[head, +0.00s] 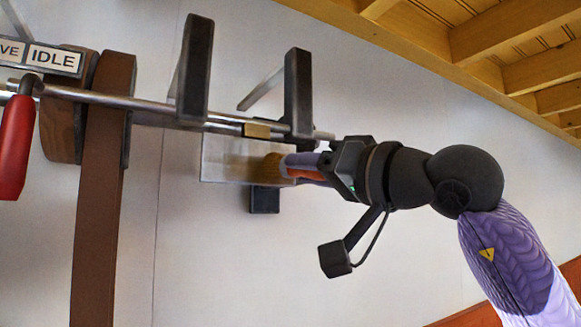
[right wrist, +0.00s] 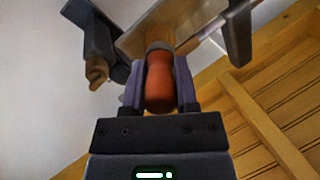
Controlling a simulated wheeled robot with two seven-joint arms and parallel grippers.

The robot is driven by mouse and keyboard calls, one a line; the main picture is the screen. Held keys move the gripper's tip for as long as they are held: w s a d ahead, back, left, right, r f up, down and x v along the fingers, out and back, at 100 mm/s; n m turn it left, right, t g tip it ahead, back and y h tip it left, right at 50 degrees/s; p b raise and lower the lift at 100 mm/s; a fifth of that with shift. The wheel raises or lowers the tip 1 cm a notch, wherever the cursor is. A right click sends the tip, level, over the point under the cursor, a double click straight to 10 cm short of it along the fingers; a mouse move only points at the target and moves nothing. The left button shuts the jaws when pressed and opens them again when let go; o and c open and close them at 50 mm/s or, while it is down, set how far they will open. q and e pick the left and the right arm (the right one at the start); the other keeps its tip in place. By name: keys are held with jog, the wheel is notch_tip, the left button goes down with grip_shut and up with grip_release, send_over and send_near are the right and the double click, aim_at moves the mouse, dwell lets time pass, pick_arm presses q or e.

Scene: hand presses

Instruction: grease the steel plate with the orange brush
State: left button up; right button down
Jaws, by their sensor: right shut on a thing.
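The steel plate (head: 222,158) is a pale, shiny rectangle in the middle of the head view, below the metal rods. My right gripper (head: 304,167) is shut on the orange brush (head: 303,173) at the plate's right end. The brush's tan bristle end overlaps the plate in the picture; whether it touches is hard to tell. In the right wrist view, the orange handle (right wrist: 160,85) sits between both fingers, its grey collar and bristles pointing to the plate (right wrist: 190,18). My left gripper is not in view.
Dark brackets (head: 197,68) and (head: 298,95) stand near the plate along the metal rods. A brown post (head: 97,200), a red lever handle (head: 15,147) and an IDLE sign (head: 52,58) are at the left. A yellow wooden beam structure (head: 480,45) is at upper right.

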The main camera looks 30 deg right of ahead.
jog(key=shift+d, duration=2.4)
jog(key=shift+a, duration=7.25)
jog(key=shift+d+r, duration=0.15)
jog(key=shift+d, duration=1.65)
jog(key=shift+d+r, duration=0.15)
jog(key=shift+d, duration=1.65)
jog(key=shift+d+r, duration=0.15)
jog(key=shift+d, duration=1.65)
jog(key=a, duration=1)
jog(key=shift+s+a, duration=0.15)
jog(key=shift+a, duration=0.2)
jog(key=shift+s, duration=0.1)
